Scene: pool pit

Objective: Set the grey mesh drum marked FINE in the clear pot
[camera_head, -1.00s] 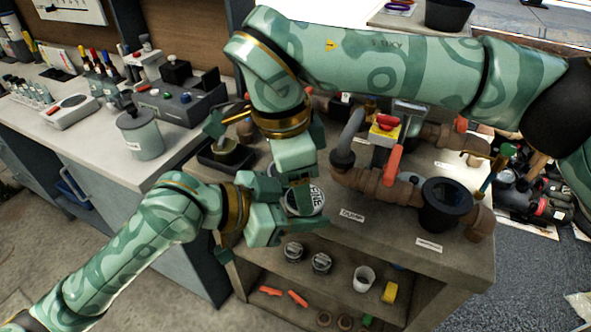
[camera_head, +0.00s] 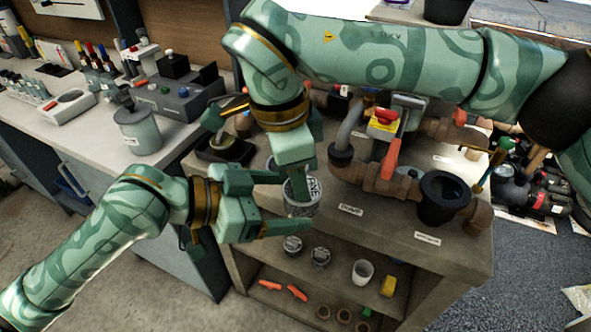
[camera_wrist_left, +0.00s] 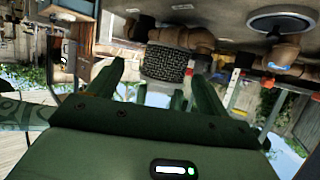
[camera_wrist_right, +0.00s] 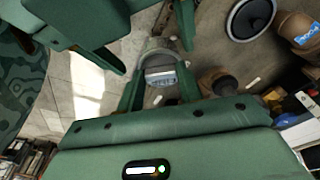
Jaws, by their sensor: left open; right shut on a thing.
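The grey mesh drum (camera_head: 303,207) has a white label at its top, partly covered, that seems to read FINE. My right gripper (camera_head: 298,180) points down from above and is shut on it. The drum also shows in the right wrist view (camera_wrist_right: 160,74) and as dark mesh in the left wrist view (camera_wrist_left: 166,63). My left gripper (camera_head: 289,203) is open at the drum's left, its fingers on either side; contact cannot be told.
A red-handled valve (camera_head: 391,160) and brown pipes stand between drum and pot. The bench top (camera_head: 380,228) before the pipes is mostly bare.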

